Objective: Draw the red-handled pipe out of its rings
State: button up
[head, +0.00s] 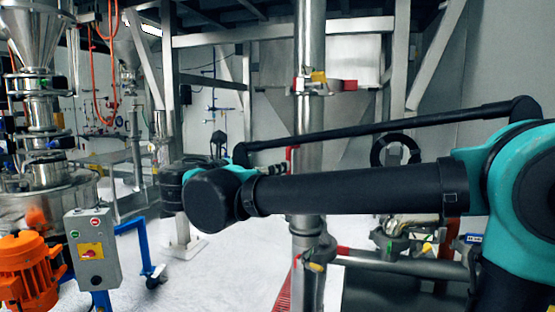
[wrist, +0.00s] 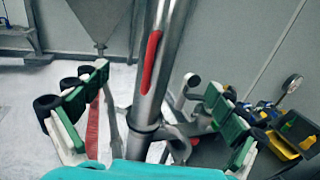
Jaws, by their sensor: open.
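The steel pipe (head: 308,130) stands upright in the head view, with my forearm crossing in front of its middle. Its red handle shows as a long red grip on the pipe (wrist: 151,62) in the wrist view. An upper ring (head: 312,85) and a lower ring (head: 316,248) sit around the pipe. My gripper (wrist: 149,98) is open and empty, with one padded finger to each side of the pipe. I cannot tell whether the pipe is between the fingertips or just beyond them. In the head view my forearm partly hides the gripper.
An orange motor (head: 28,270) and a grey control box (head: 91,248) stand at the left. A horizontal steel pipe (head: 405,264) and fittings lie to the right of the upright pipe. Steel frame beams (head: 275,32) run overhead. White floor is open at centre left.

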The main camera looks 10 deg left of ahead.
jog(key=x, duration=1.7)
jog(key=shift+f, duration=0.1)
jog(key=shift+c, duration=0.5)
jog(key=c, duration=1.9)
jog(key=shift+c, duration=0.6)
jog(key=shift+c, duration=0.3)
jog(key=shift+s+a+r, duration=0.1)
jog(key=shift+s+r, duration=0.1)
jog(key=shift+r, duration=0.05)
grip_shut()
jog(key=shift+s+a, duration=0.35)
jog(key=shift+s, duration=0.05)
